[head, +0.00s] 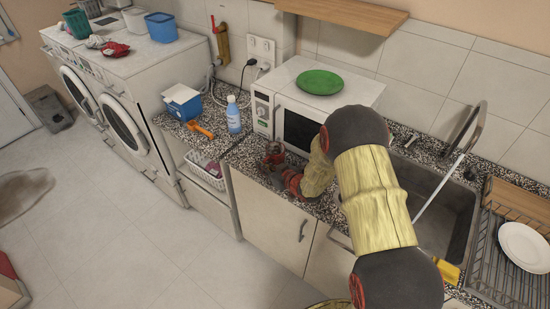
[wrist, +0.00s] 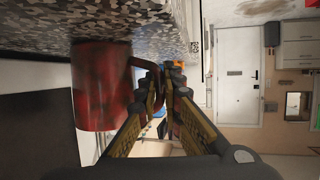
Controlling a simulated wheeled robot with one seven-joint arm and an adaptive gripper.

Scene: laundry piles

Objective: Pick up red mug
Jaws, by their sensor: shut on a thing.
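The red mug (wrist: 102,88) fills the left of the wrist view, with its handle toward my fingers. My gripper (wrist: 160,84) is shut on the mug's handle (wrist: 140,68); the fingertips sit close together around it. In the head view the mug (head: 273,151) is small and dark red, near the front edge of the counter before the microwave. My gripper (head: 276,168) is beside it there, partly blended with it. I cannot tell whether the mug still touches the counter.
A white microwave (head: 262,108) with a green plate (head: 317,82) on top stands behind the mug. The sink (head: 440,215) and dish rack (head: 510,262) are at right. Floor at left is open.

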